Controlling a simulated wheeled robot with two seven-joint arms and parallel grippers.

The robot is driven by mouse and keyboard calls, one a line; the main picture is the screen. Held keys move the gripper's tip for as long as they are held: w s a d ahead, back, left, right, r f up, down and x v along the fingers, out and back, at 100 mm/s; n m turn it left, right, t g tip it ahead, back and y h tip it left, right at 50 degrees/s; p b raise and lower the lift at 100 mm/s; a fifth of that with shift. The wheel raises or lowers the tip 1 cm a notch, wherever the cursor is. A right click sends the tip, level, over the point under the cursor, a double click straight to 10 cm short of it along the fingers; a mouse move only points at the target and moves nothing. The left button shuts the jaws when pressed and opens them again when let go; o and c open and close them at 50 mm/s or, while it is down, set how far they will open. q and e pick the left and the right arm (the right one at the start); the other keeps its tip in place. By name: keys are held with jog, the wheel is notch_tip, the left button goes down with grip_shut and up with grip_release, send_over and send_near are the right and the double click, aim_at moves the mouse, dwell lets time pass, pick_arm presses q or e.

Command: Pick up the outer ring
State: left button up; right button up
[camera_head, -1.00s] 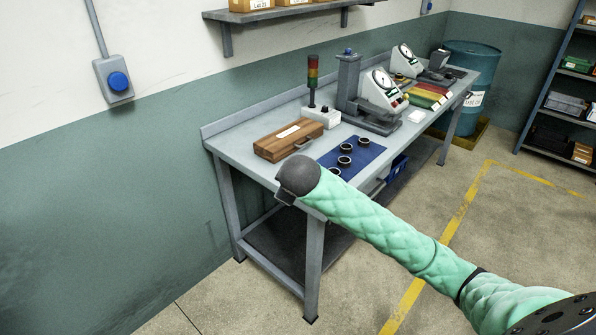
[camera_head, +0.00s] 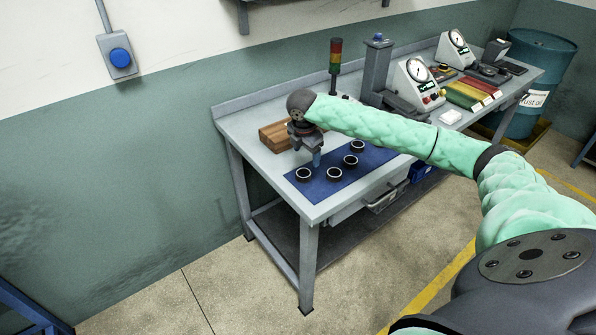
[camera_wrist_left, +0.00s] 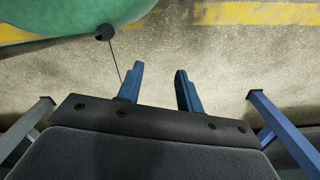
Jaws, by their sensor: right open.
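Several dark rings with pale rims lie on a blue mat (camera_head: 322,190) at the near end of the workbench: a left ring (camera_head: 303,174), a front ring (camera_head: 334,174), a middle ring (camera_head: 350,160) and a back ring (camera_head: 357,146). I cannot tell which is the outer ring. My right gripper (camera_head: 308,157) points down, open and empty, above the mat's left side, just behind the left ring. My left gripper (camera_wrist_left: 157,90) shows only in the left wrist view, with its blue fingers apart and nothing between them, over the floor.
A wooden box (camera_head: 273,136) stands behind my right gripper, partly hidden by it. Dial gauges (camera_head: 415,82), a signal light (camera_head: 335,62) and colored trays (camera_head: 466,94) stand further back. The workbench's front left corner (camera_head: 310,216) is bare.

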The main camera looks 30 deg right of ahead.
aim_at(303, 170)
jog(key=f+n, duration=0.1)
jog(key=n, duration=0.3)
jog(key=f+n+p, duration=0.1)
jog(key=n, duration=0.1)
jog(key=shift+s+a+f+g+y, duration=0.2)
jog(key=shift+a+f+g+y, duration=0.1)
jog(key=shift+a, duration=0.1)
jog(key=shift+a+f, duration=0.1)
jog(key=shift+f, duration=0.25)
jog(key=f, duration=0.1)
jog(key=f+p, duration=0.2)
jog(key=shift+w, duration=0.25)
pick_arm(q)
notch_tip(303, 170, down, 7)
jog(key=s+a+t, duration=0.2)
jog(key=shift+a+p, duration=0.25)
jog(key=shift+p, duration=0.2)
pick_arm(e)
jog(key=shift+w+d+f, duration=0.1)
jog(key=shift+d+f, duration=0.1)
jog(key=shift+f, duration=0.65)
jog(key=c, duration=1.1)
pick_arm(q)
jog(key=shift+w+r, duration=0.1)
jog(key=shift+r, duration=0.05)
pick_arm(e)
jog(key=shift+c, duration=0.2)
jog(key=shift+r, duration=0.15)
